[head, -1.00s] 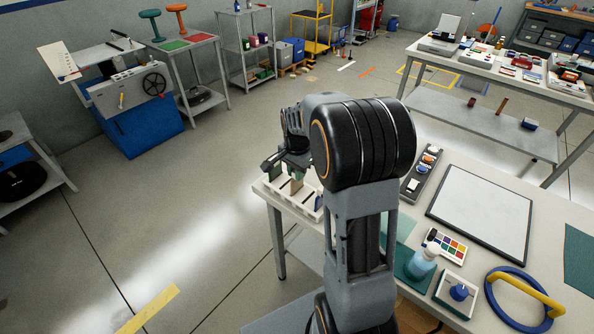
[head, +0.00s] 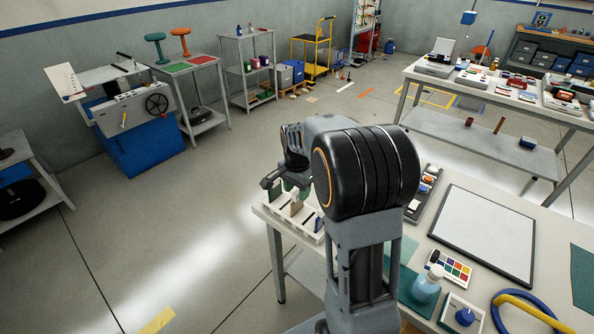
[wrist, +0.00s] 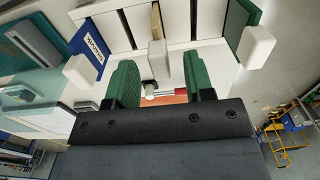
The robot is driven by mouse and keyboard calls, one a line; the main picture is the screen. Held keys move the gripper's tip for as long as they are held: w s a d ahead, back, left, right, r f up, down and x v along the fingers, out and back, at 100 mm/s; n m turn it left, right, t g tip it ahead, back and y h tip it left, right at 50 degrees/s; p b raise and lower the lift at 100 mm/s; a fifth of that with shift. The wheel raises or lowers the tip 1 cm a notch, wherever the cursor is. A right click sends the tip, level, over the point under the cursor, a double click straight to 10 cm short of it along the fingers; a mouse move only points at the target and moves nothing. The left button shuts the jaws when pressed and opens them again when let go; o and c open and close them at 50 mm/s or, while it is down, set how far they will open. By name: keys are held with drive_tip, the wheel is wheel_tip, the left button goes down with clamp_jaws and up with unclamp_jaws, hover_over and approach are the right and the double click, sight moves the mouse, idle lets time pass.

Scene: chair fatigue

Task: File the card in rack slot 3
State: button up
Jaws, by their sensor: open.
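The white rack (head: 310,228) stands at the near left corner of the table, and its slots also show in the wrist view (wrist: 192,28). A tan card (wrist: 156,20) with a white tab (wrist: 160,64) stands in a middle slot. A blue labelled card (wrist: 88,45) stands to its left and a green card (wrist: 240,20) to its right, each with a white tab. My gripper (wrist: 162,88) is open at the rack, its green fingertips on either side of the middle tab, with gaps visible. Slot numbers are not legible. My arm hides part of the rack in the head view (head: 283,180).
The table also holds a dark tray of small parts (head: 422,192), a whiteboard (head: 485,230), a colour palette (head: 450,268), a bottle (head: 427,285) and a blue ring (head: 505,298). Open floor (head: 170,240) lies left of the rack.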

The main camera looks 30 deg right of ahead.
wheel_tip(320, 180, up, 12)
idle(0.4)
idle(0.4)
drive_tip(key=s+a+f+n+t, duration=0.2)
drive_tip(key=s+a+n, duration=0.2)
drive_tip(key=s+n, duration=0.2)
drive_tip(key=s+a+f+n+t, duration=0.1)
drive_tip(key=s+a+f+n, duration=0.2)
drive_tip(key=s, duration=0.7)
drive_tip(key=a+n, duration=0.2)
drive_tip(key=n, duration=0.2)
drive_tip(key=shift+a+t, duration=0.25)
drive_tip(key=shift+t, duration=0.15)
drive_tip(key=shift+f, duration=0.1)
drive_tip(key=shift+c, duration=0.5)
drive_tip(key=shift+d, duration=0.15)
